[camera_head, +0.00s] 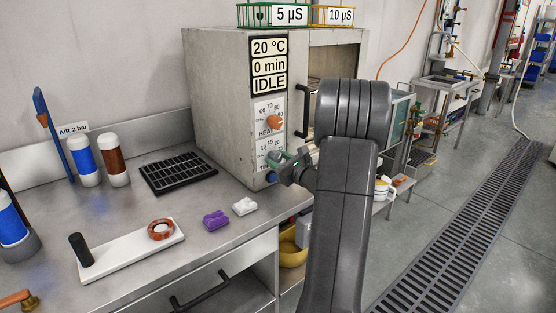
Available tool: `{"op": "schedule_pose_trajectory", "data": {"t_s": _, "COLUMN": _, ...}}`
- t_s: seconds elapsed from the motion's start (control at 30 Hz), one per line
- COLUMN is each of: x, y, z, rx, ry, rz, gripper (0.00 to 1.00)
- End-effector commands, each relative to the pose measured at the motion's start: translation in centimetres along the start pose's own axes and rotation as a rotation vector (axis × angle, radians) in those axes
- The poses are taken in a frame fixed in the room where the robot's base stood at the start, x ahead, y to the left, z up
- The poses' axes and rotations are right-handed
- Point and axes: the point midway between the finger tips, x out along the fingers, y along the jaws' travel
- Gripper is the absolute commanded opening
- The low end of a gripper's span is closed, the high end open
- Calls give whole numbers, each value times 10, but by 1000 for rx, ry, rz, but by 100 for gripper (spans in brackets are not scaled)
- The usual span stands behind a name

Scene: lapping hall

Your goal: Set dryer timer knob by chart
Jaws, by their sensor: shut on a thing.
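The dryer (222,95) is a grey metal cabinet on the bench. Its display (268,64) reads 20 °C, 0 min, IDLE. Below it is the heat dial with an orange knob (274,121). The timer dial (266,149) sits lower on the same panel, with small numbers partly hidden. My gripper (277,159) is at the timer dial, shut on the timer knob, which the jaws mostly hide; its pointer setting cannot be read. A blue button (271,177) shows just below. No readable setting chart is in view.
On the dryer stand a green basket (258,15) marked 5 µS and a yellow basket (333,14) marked 10 µS. A black rack (178,173), purple piece (216,220), white piece (244,206) and white tray (130,255) lie on the bench. The dryer's door handle (301,110) is close to my arm.

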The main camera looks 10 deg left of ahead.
Motion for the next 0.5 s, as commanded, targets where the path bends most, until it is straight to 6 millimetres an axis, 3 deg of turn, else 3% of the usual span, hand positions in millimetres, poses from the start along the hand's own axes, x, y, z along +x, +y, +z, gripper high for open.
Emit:
{"op": "schedule_pose_trajectory", "data": {"t_s": 0.07, "x": -1, "y": 1, "z": -2, "rx": 2, "ry": 4, "rz": 1, "gripper": 14}}
{"op": "schedule_pose_trajectory", "data": {"t_s": 0.1, "x": -1, "y": 1, "z": -2, "rx": 2, "ry": 4, "rz": 1, "gripper": 41}}
{"op": "schedule_pose_trajectory", "data": {"t_s": 0.2, "x": 0, "y": 1, "z": -2, "rx": 1, "ry": 3, "rz": 1, "gripper": 59}}
{"op": "schedule_pose_trajectory", "data": {"t_s": 0.5, "x": -2, "y": 0, "z": -1, "rx": 0, "ry": 2, "rz": 0, "gripper": 59}}
